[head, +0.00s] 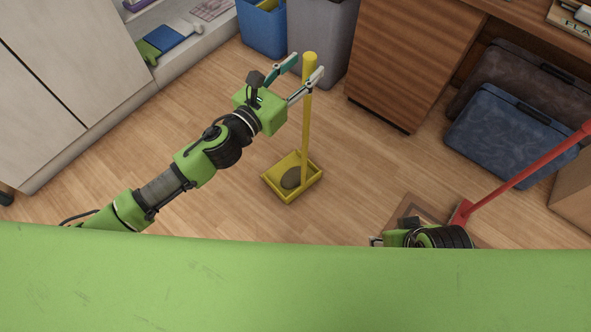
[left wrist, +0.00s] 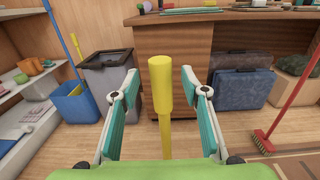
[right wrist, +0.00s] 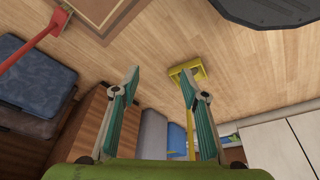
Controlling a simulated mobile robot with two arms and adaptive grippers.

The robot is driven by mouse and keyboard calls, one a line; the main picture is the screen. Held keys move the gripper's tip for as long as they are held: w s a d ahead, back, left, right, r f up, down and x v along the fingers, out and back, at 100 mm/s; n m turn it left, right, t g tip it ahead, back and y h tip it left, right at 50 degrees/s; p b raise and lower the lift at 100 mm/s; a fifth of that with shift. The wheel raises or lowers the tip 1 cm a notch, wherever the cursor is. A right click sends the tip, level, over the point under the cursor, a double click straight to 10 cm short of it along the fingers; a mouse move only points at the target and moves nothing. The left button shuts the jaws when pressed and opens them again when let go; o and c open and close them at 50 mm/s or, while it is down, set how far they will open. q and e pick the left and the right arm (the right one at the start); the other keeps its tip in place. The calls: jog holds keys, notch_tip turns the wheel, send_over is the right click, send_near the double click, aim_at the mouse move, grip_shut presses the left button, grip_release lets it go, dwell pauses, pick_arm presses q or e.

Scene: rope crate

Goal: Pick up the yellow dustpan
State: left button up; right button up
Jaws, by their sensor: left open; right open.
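The yellow dustpan (head: 271,178) stands on the wood floor with its long handle (head: 305,130) upright. A dark rounded lump (head: 291,178) lies in its pan. My left gripper (head: 305,67) is open at the upper end of the handle. In the left wrist view, the thick yellow grip (left wrist: 161,85) shows between the two spread fingers (left wrist: 159,76), with a gap on each side. My right gripper (right wrist: 159,79) is open and empty, low in the head view and mostly hidden by my green body. The pan (right wrist: 200,74) also shows in the right wrist view, partly behind a finger.
A grey bin (head: 322,40) and a blue bin (head: 263,28) stand behind the handle. A wooden desk (head: 400,60) is to the right, with blue (head: 505,140) and dark cases beside it. A red-handled broom (head: 525,172) stands at right. Floor around the pan is clear.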

pick_arm(q)
jog(key=x, duration=0.2)
jog(key=shift+w+d, duration=0.25)
jog(key=shift+d, duration=0.05)
jog(key=shift+w+d, duration=0.1)
jog(key=shift+w, duration=0.1)
grip_shut()
jog(key=shift+r, duration=0.15)
pick_arm(e)
jog(key=shift+v, duration=0.8)
pick_arm(q)
jog(key=shift+r, duration=0.1)
